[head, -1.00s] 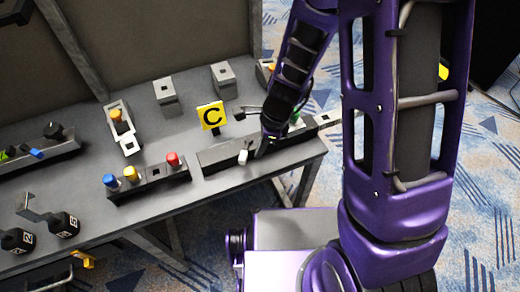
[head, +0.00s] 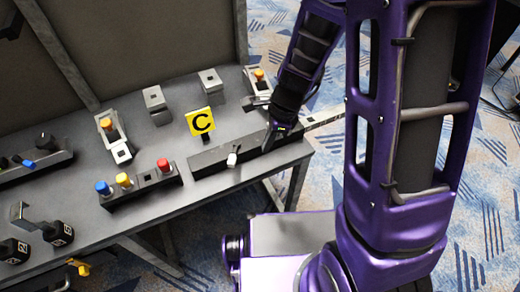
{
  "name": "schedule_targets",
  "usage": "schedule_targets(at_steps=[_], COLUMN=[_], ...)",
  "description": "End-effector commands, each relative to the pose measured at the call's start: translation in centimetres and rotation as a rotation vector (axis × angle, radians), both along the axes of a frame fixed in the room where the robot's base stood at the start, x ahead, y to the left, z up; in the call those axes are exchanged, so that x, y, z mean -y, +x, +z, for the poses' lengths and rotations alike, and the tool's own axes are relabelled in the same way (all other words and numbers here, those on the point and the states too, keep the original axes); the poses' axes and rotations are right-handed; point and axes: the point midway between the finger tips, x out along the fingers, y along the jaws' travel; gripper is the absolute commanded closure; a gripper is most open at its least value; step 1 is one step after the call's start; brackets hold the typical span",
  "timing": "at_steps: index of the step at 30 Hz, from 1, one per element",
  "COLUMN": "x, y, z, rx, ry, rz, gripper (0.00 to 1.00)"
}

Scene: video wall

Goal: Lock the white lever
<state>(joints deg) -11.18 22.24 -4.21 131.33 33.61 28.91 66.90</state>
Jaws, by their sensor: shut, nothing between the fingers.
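My gripper (head: 268,146) is shut and empty, pointing down over the right part of the same box. It is to the right of the white lever and apart from it. The fingertips are small and dark, and I cannot tell whether they touch the box. The part of the box under my gripper is hidden.
A yellow C sign (head: 201,121) stands just behind the box. A box with blue, yellow and red buttons (head: 140,186) sits to its left.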

Motion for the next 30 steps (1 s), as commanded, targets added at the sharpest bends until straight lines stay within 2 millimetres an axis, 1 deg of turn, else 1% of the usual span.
schedule_targets(at_steps=[1,3,6,9,14,27,30], x=[0.3,0.6,0.9,1.1,1.3,1.3,1.3], y=[0.0,-0.1,-0.2,-0.2,-0.3,-0.3,-0.1], z=[1.5,2.7,3.9,4.7,5.0,5.0,5.0], rx=[0.003,0.002,0.001,0.001,-0.002,-0.001,0.011], ry=[0.001,0.001,0.0,0.0,0.0,0.0,-0.005], rz=[-0.001,0.0,0.0,-0.001,0.0,-0.001,0.006], gripper=[1.0,1.0,1.0,1.0,1.0,1.0,1.0])
